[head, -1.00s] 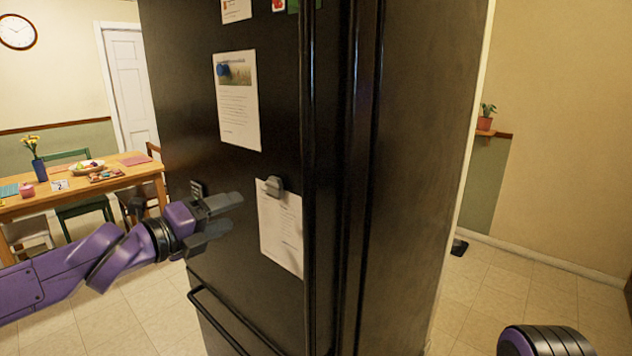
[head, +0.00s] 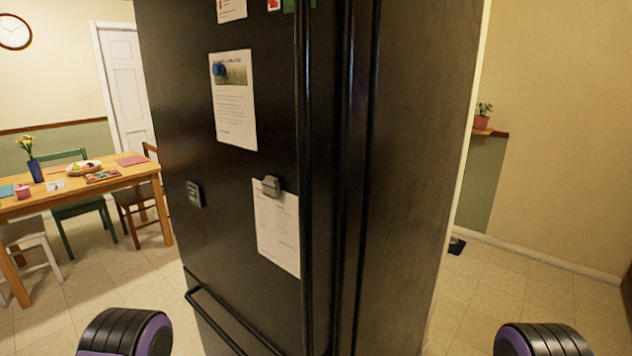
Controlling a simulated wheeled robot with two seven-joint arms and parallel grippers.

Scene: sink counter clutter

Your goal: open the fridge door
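The black fridge (head: 420,150) stands in the middle of the head view. Its broad upper door (head: 235,185) carries papers and magnets. A tall vertical handle bar (head: 305,190) runs along the right part of this door face. A second dark vertical strip (head: 360,150) stands right of it; I cannot tell whether it is a handle or an edge. I see no clear opening into the fridge. A lower drawer handle (head: 225,318) runs below the door. Neither gripper is in view; only rounded purple and black parts of my arms show at the bottom.
A wooden dining table (head: 100,185) with a flower vase (head: 35,168) and chairs stands at the left. A potted plant (head: 482,118) sits on a ledge at the right.

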